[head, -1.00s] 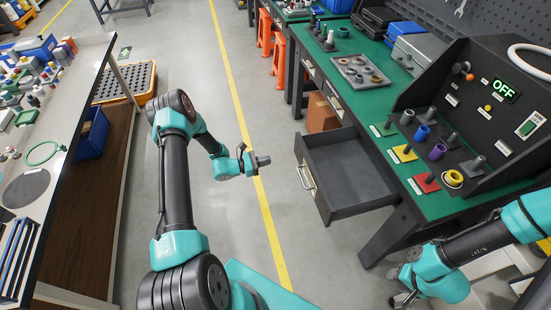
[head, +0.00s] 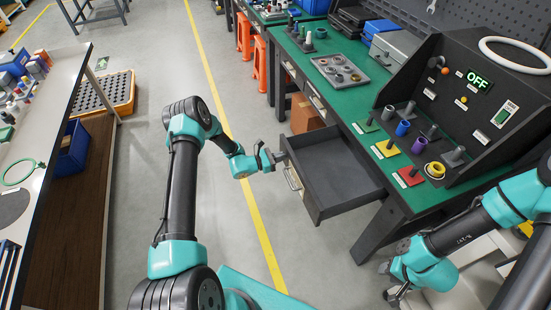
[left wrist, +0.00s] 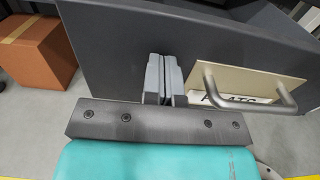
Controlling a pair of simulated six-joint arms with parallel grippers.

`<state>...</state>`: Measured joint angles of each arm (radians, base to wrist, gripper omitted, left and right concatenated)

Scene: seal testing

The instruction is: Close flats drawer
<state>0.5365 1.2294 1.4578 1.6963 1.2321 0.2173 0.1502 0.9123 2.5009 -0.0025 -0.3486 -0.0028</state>
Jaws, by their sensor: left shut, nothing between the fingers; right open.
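The flats drawer (head: 333,170) is dark grey, pulled out from under the green bench, and looks empty. Its front panel fills much of the left wrist view (left wrist: 110,40), with a metal bar handle (left wrist: 245,103) and a partly hidden label plate (left wrist: 240,82). My left gripper (head: 280,156) is shut and empty, its fingertips at the drawer front beside the handle. In the left wrist view the closed fingers (left wrist: 163,75) point at the front panel, left of the handle; whether they touch it I cannot tell. My right gripper (head: 392,292) is open and empty, low at the right.
The green bench (head: 335,97) holds a grey tray of rings (head: 340,71), coloured plates with pegs, and a black panel reading OFF (head: 478,80). A cardboard box (head: 305,114) sits under the bench. Open floor lies left of the drawer.

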